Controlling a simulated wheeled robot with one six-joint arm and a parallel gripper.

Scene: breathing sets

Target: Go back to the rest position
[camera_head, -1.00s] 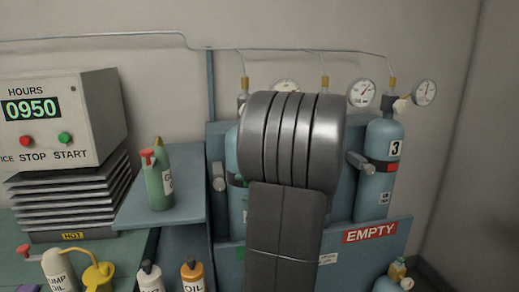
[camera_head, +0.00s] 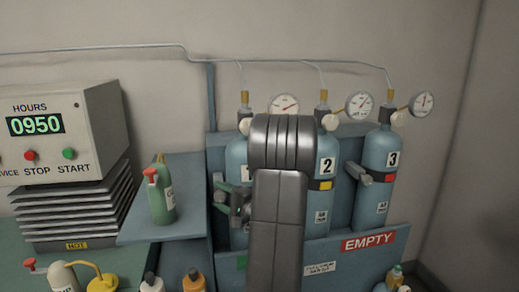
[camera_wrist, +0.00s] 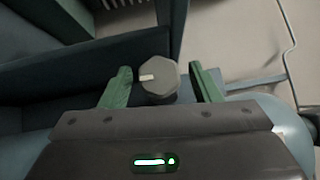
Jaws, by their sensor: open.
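My gripper (camera_wrist: 160,68) is open in the wrist view, with one green finger on each side of a grey faceted knob (camera_wrist: 158,88) that has a white mark. Gaps show between the knob and both fingers. In the head view my gripper (camera_head: 222,196) is just left of my forearm, in front of the leftmost blue cylinder (camera_head: 237,157). My arm hides part of that cylinder. Cylinder 2 (camera_head: 321,210) and cylinder 3 (camera_head: 376,155) stand to the right, with a grey handle on cylinder 3's side.
A blue rack with an EMPTY sign (camera_head: 369,241) holds the cylinders. Gauges and a thin wall pipe are above them. A green bottle (camera_head: 162,200) stands on a shelf left of my gripper. A control box (camera_head: 60,135) reading 0950 is further left. Several bottles stand below.

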